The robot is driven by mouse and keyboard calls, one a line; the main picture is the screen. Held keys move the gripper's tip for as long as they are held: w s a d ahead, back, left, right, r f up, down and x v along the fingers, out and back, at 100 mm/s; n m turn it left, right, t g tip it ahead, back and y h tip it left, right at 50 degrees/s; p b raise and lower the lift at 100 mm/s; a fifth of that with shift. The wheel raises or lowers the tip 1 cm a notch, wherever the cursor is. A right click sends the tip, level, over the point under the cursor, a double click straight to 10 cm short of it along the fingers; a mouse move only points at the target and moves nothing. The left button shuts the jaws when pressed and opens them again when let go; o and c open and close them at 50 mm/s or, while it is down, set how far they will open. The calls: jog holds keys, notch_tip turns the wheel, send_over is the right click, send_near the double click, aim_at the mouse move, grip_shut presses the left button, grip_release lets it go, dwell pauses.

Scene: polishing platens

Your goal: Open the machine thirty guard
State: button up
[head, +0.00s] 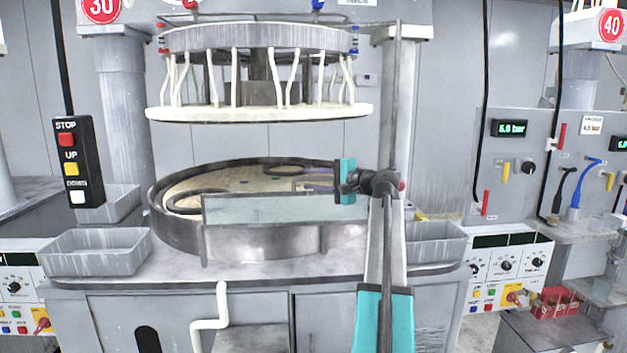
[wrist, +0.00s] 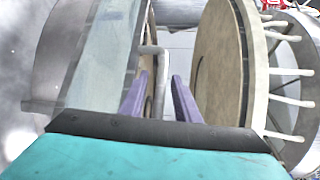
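The machine marked 30 stands in the middle of the head view. Its guard, a translucent grey-green panel (head: 258,209), stands across the front of the round platen (head: 160,215); it also shows at the left in the wrist view (wrist: 103,55). My gripper (head: 300,181) reaches in from the right, just above and behind the guard's top edge in the head view. In the wrist view its two purple fingers (wrist: 159,77) are apart, with a thin grey bar (wrist: 151,50) showing between and beyond them. I cannot tell whether they touch it.
The round upper head (head: 260,112) with white hoses hangs above the platen; it shows close to the right finger in the wrist view (wrist: 220,65). A grey tray (head: 95,252) stands left, another (head: 437,243) right. A white crank handle (head: 221,310) sticks up in front.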

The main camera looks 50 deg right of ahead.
grip_shut()
jog(key=shift+a, duration=0.2)
